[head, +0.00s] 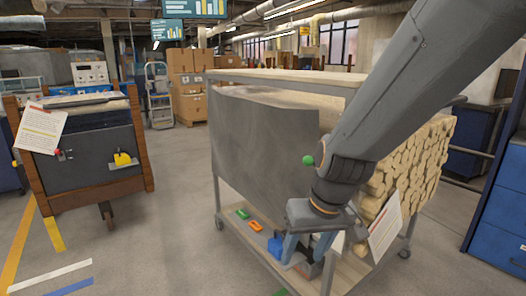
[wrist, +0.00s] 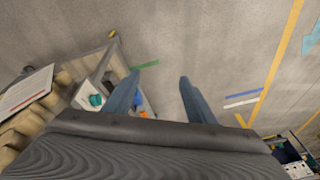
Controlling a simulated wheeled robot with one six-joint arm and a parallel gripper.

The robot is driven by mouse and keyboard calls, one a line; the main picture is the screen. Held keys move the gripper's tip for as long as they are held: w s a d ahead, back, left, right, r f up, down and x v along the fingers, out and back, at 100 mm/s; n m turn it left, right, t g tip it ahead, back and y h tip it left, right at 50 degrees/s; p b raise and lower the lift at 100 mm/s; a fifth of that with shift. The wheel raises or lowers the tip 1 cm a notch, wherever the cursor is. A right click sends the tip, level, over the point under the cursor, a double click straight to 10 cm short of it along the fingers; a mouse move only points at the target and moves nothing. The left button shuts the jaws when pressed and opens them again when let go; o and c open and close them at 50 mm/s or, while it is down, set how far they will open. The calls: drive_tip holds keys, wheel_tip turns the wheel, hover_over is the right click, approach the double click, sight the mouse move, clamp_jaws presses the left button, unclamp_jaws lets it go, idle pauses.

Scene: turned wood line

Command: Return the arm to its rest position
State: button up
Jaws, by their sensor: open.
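My arm (head: 400,90) reaches in from the upper right of the head view and points down in front of the cart. My gripper (head: 305,258) hangs at the near end of the cart's lower shelf (head: 255,252). In the wrist view my gripper (wrist: 158,80) has its two blue-grey fingers well apart, with only bare floor between them. It holds nothing. A blue piece (head: 275,246) is close beside the left finger in the head view; I cannot tell whether they touch. The arm hides part of the cart's right side.
The cart (head: 280,77) carries a grey sheet (head: 265,135) and stacked wood (head: 415,165). Green (head: 242,214) and orange (head: 256,226) pieces lie on its lower shelf. A wooden-framed machine (head: 90,150) stands left, blue drawers (head: 500,215) right. Floor between machine and cart is clear.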

drive_tip(key=s+d+r+m+g+h+p, duration=0.1)
drive_tip(key=s+d, duration=0.2)
drive_tip(key=s, duration=0.2)
drive_tip(key=s+d+r+g, duration=0.1)
drive_tip(key=s+d+g, duration=0.15)
drive_tip(key=s, duration=0.35)
drive_tip(key=d+r+m+p, duration=0.1)
drive_tip(key=d+r+p, duration=0.4)
drive_tip(key=p, duration=0.6)
drive_tip(key=shift+s+r+t+h+p, duration=0.15)
drive_tip(key=shift+r+t+h+p, duration=0.15)
drive_tip(key=shift+r+t+h, duration=0.15)
